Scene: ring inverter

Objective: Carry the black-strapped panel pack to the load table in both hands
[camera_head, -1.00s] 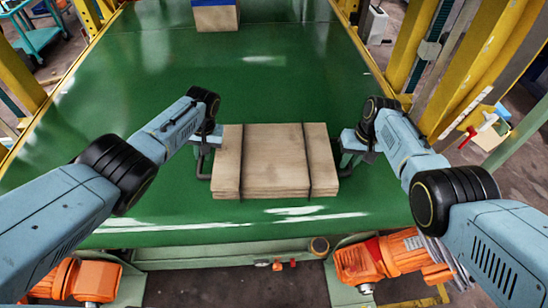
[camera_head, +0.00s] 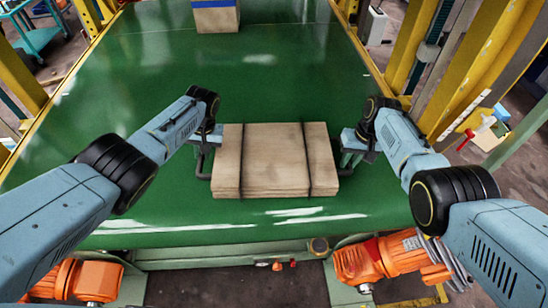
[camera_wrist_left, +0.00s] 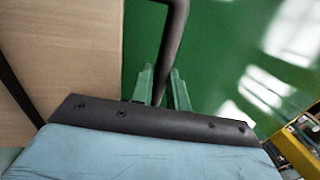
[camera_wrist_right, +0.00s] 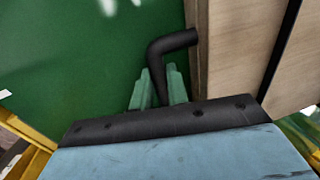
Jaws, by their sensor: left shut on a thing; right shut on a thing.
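The panel pack (camera_head: 275,165) is a flat stack of light wooden panels with two black straps, over the front part of a green belt. I cannot tell whether it touches the belt. A dark bent handle stands out at each side. My left gripper (camera_wrist_left: 160,85) is shut on the left handle (camera_wrist_left: 174,40), beside the pack. My right gripper (camera_wrist_right: 160,87) is shut on the right handle (camera_wrist_right: 172,45), beside the pack's other side. In the head view the fingertips are small and partly hidden by the wrists. I cannot pick out the load table.
The green belt (camera_head: 270,85) is clear around and behind the pack. A box with a blue band (camera_head: 217,18) stands at its far end. Yellow posts (camera_head: 475,65) rise along the right side. Orange motors (camera_head: 365,262) sit below the belt's front edge.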

